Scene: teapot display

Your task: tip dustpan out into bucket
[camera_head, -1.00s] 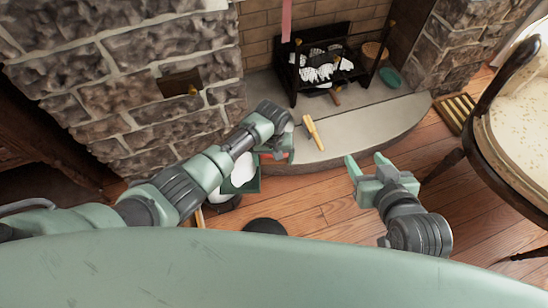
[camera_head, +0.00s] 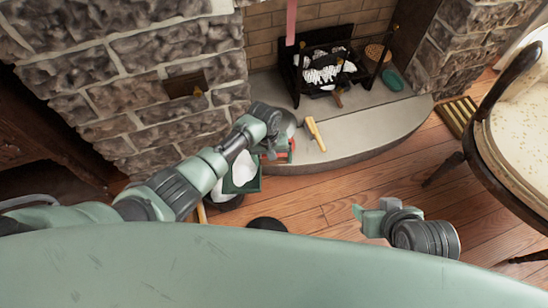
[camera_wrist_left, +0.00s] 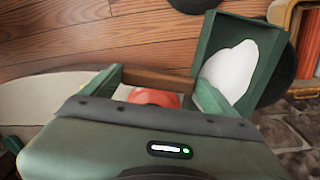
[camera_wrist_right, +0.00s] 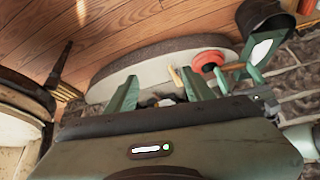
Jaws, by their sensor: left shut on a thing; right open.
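The green dustpan (camera_head: 242,180) holds a white heap (camera_wrist_left: 231,67). My left gripper (camera_wrist_left: 158,82) is shut on its brown handle (camera_wrist_left: 152,78); in the head view this gripper (camera_head: 274,150) is over the hearth's front edge. A black rounded thing (camera_wrist_left: 284,82), which looks like the bucket, is partly hidden behind the dustpan. A dark, open-looking container shows in the right wrist view (camera_wrist_right: 262,14) close to the dustpan. I cannot tell whether the dustpan touches it. The white heap is still in the pan. My right gripper (camera_head: 366,216) is open and empty over the floor.
A yellow-handled tool (camera_head: 315,133) lies on the stone hearth (camera_head: 375,122). A red round thing (camera_wrist_right: 208,60) is near my left gripper. The fireplace grate (camera_head: 325,65) is behind; an armchair (camera_head: 515,140) stands right. Another dark round thing (camera_head: 267,224) is low in front.

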